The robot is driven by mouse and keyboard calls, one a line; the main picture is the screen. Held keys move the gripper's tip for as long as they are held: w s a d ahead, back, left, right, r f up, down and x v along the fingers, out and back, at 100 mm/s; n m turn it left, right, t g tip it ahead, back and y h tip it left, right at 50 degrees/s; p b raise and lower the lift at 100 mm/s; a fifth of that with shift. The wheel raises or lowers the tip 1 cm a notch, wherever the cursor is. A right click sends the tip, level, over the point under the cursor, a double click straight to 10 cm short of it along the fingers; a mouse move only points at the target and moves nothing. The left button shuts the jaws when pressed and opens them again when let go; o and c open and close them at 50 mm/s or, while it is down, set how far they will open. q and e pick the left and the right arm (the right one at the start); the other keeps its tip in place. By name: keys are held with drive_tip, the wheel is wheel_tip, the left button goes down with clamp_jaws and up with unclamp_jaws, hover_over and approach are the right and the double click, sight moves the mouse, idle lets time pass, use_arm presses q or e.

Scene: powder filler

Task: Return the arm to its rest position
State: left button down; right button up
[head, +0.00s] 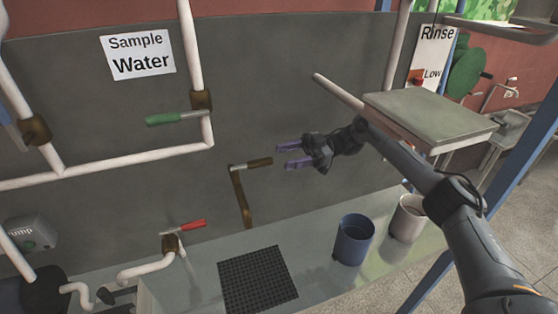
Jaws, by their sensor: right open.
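My right arm (440,195) comes in from the lower right. My right gripper (289,156) has two purple fingers spread apart and pointing left, with nothing between them. It is in front of the grey wall, just right of a brown-handled lever (251,164); whether they touch is hard to tell. My left gripper is not in view.
A green-handled valve (177,118) and a red-handled valve (184,227) sit on white pipes. A blue bucket (354,240) and a pale bucket (407,219) stand below my arm. A grey platform (430,118) is behind it. A black grate (257,280) lies on the counter.

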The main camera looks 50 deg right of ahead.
drive_tip(key=shift+s+d, duration=0.25)
drive_tip(key=shift+d, duration=0.2)
